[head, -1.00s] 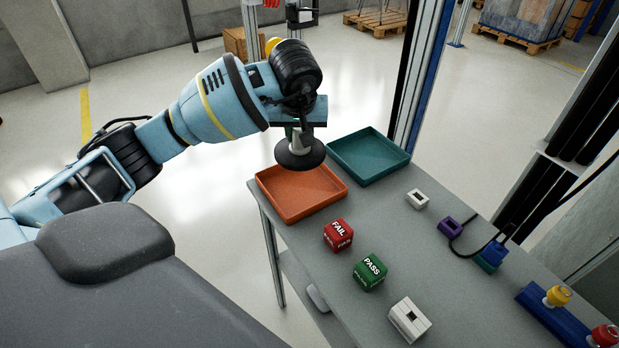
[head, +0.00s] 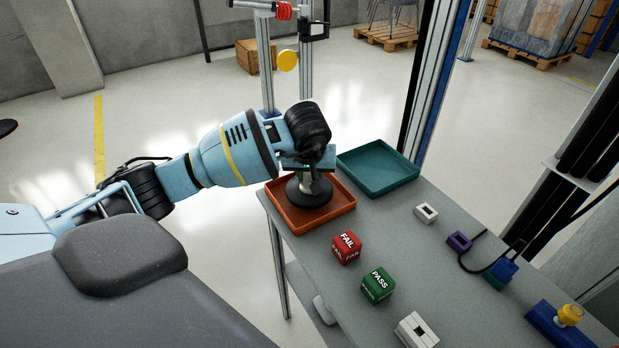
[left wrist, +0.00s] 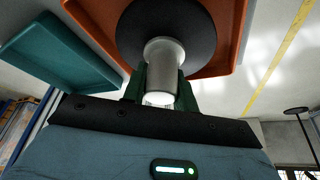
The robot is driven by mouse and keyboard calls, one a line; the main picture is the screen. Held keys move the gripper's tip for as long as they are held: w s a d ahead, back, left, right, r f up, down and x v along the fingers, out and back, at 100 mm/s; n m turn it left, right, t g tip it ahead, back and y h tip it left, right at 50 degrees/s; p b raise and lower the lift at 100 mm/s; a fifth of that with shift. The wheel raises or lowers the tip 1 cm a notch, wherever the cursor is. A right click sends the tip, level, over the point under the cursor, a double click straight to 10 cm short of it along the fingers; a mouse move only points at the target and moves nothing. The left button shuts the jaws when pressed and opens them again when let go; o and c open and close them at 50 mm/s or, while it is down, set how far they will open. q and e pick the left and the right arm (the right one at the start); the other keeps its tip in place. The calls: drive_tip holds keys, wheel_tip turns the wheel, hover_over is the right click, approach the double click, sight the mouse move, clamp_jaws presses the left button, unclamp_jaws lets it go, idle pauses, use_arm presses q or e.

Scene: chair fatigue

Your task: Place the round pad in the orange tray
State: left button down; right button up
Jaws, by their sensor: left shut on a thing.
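The round pad (head: 311,197) is a dark disc with a light metal stem. It is at the orange tray (head: 292,221), inside its rim in the head view; I cannot tell whether it touches the tray floor. My left gripper (head: 311,172) is above the tray, shut on the stem of the pad. In the left wrist view the pad (left wrist: 166,22) shows beyond the stem, in front of the orange tray (left wrist: 228,62); the gripper (left wrist: 160,90) has a finger on each side of the stem. My right gripper is not in view.
A teal tray (head: 378,176) is beside the orange one. A red FAIL cube (head: 346,247), a green PASS cube (head: 377,285) and white blocks (head: 417,330) (head: 427,212) stand on the grey table (head: 400,250). A purple block (head: 459,241) with a cable is at the right.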

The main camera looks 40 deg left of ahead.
use_arm(q)
drive_tip(key=shift+f, duration=0.75)
drive_tip(key=shift+f, duration=0.15)
drive_tip(key=c, duration=1.1)
unclamp_jaws()
drive_tip(key=shift+r, duration=0.35)
drive_tip(key=v, duration=1.1)
drive_tip(key=shift+s+r+p, duration=0.2)
drive_tip(key=shift+r+p, duration=0.05)
drive_tip(key=shift+p, duration=0.15)
